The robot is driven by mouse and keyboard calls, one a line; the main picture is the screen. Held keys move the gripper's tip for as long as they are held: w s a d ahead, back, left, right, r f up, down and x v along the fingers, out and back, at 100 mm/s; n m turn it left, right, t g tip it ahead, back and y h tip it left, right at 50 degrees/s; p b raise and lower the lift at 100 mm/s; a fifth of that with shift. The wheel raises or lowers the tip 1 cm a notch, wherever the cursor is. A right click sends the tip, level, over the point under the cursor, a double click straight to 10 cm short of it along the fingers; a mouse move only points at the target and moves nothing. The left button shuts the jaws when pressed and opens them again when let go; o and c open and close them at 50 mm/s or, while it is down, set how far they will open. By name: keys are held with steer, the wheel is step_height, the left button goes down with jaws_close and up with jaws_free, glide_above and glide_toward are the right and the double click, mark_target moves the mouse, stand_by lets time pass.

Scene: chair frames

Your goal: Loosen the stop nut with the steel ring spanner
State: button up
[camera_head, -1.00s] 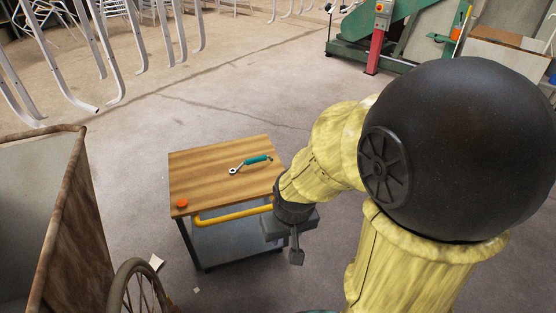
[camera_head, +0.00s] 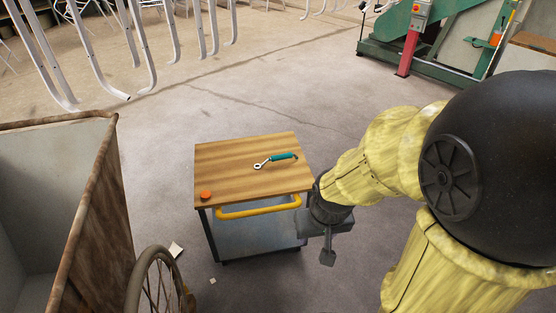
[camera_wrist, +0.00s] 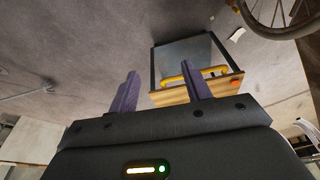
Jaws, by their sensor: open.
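The steel ring spanner (camera_head: 276,159) lies on the wooden top of a small trolley (camera_head: 235,172). It has a steel ring end at the left and a teal grip at the right. My gripper (camera_head: 328,252) hangs to the right of the trolley, below its top and apart from the spanner. In the wrist view my gripper (camera_wrist: 163,88) shows two purple fingers spread apart with nothing between them; the trolley (camera_wrist: 165,98) is beyond them, upside down. I cannot make out the spanner in that view. I see no stop nut that I can identify.
An orange round object (camera_head: 205,195) sits on the trolley's front left corner, above a yellow handle (camera_head: 258,207). A rusty-edged cart (camera_head: 95,215) with a spoked wheel (camera_head: 155,285) stands at the left. Hanging white chair frames (camera_head: 150,45) and a green machine (camera_head: 435,40) are behind.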

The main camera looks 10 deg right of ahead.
steer(key=shift+s+a, duration=0.1)
steer(key=shift+s, duration=0.05)
steer(key=shift+r, duration=0.2)
steer(key=c, duration=0.3)
steer(key=w+p+v, duration=0.1)
steer(key=p+v, duration=0.5)
steer(key=w+p+v, duration=0.1)
steer(key=p+v, duration=0.5)
steer(key=p, duration=0.1)
steer(key=w+r+p+v, duration=0.1)
steer(key=w+p+v, duration=0.1)
steer(key=p+v, duration=0.4)
steer(key=shift+r+p, duration=0.4)
steer(key=shift+r, duration=0.05)
steer(key=shift+w, duration=0.1)
